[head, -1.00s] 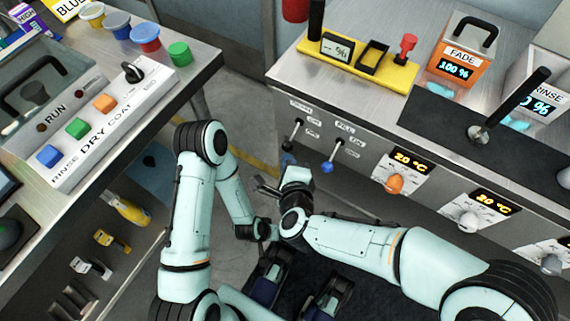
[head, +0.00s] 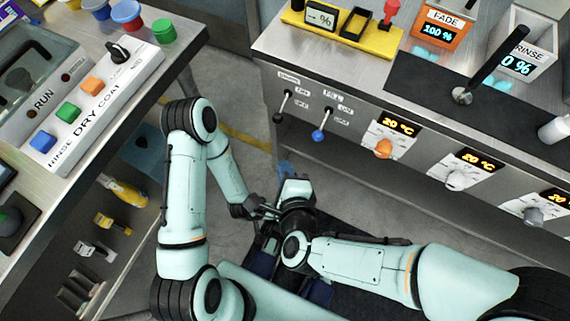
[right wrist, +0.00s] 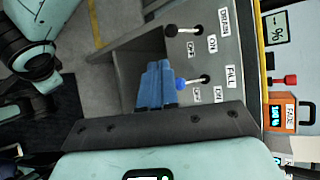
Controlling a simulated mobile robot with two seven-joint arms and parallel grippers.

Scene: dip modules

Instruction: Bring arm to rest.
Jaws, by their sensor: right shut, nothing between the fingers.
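My right arm (head: 350,262) comes in from the lower right. My right gripper (head: 285,168) has blue fingertips, shut with nothing between them, over the gap between the two benches. The fingers also show close together in the right wrist view (right wrist: 155,85), with the DRAIN and FILL panel behind. My left arm (head: 185,190) is folded at the left, its elbow up. Its wrist end (head: 243,207) is close to the right wrist in the picture; I cannot tell whether they touch. The left gripper's fingers cannot be made out there.
The left bench carries a RINSE, DRY, COAT button panel (head: 95,105) and coloured pots. The right bench front has two levers (head: 318,135) and several knobs (head: 384,148). A yellow rack (head: 345,27) stands on top. Grey floor (head: 235,95) shows between the benches.

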